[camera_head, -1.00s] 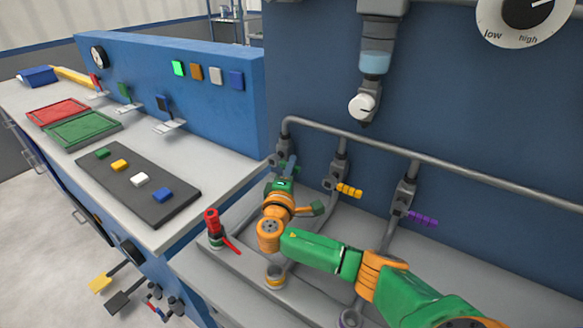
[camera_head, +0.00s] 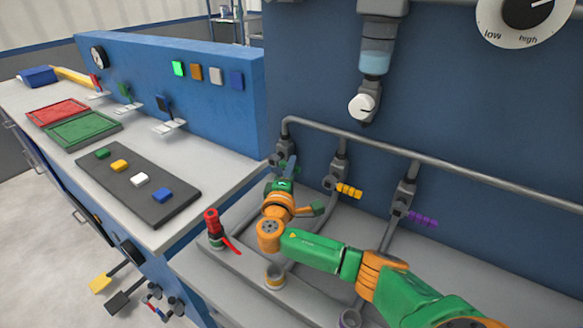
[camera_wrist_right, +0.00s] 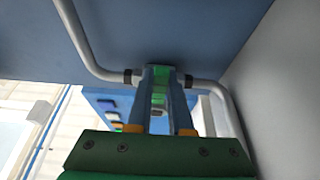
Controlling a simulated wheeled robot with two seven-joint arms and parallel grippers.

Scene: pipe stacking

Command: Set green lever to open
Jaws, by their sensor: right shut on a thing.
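My right gripper (camera_head: 288,166) is at the leftmost valve (camera_head: 279,158) on the pipe along the blue wall. In the right wrist view, its two fingers (camera_wrist_right: 162,76) are closed around a green piece, the green lever (camera_wrist_right: 159,84), right by the pipe. The fingers and wrist largely hide the lever in the head view, so its exact angle cannot be told there. My left gripper is not in view.
A yellow lever (camera_head: 349,190) and a purple lever (camera_head: 422,219) sit on the valves to the right. A red-handled valve (camera_head: 212,222) stands on the grey ledge left of my arm. The counter at left holds a button panel (camera_head: 133,211) and trays.

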